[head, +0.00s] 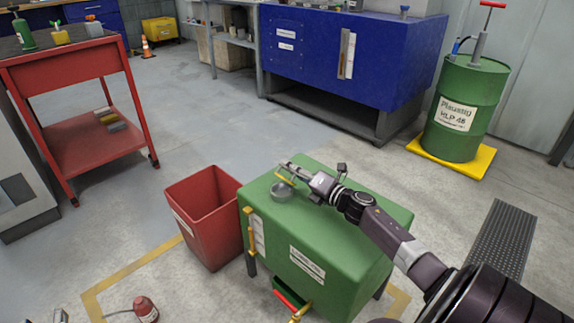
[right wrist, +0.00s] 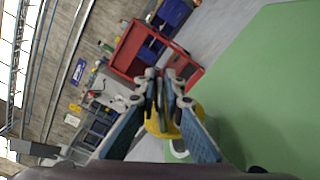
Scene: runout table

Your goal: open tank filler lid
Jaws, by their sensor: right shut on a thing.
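The green tank (head: 345,225) stands on the floor in front of me. Its round grey filler (head: 281,191) is on the top, near the left end. A yellow part of the filler lid (head: 287,179) shows just above it, and in the right wrist view (right wrist: 157,127) it lies behind and between the fingers. My right gripper (head: 290,169) comes in from the right, low over the tank top, and is shut on the filler lid. In the wrist view its fingertips (right wrist: 164,78) are close together. The fingers hide part of the lid, so I cannot tell its tilt. My left gripper is not in view.
A red bin (head: 207,200) stands close to the tank's left side. A yellow-handled pipe (head: 250,234) runs up the tank's left end. A red cart (head: 85,150), a blue machine (head: 345,60) and a green drum (head: 466,110) stand farther back, with open floor between.

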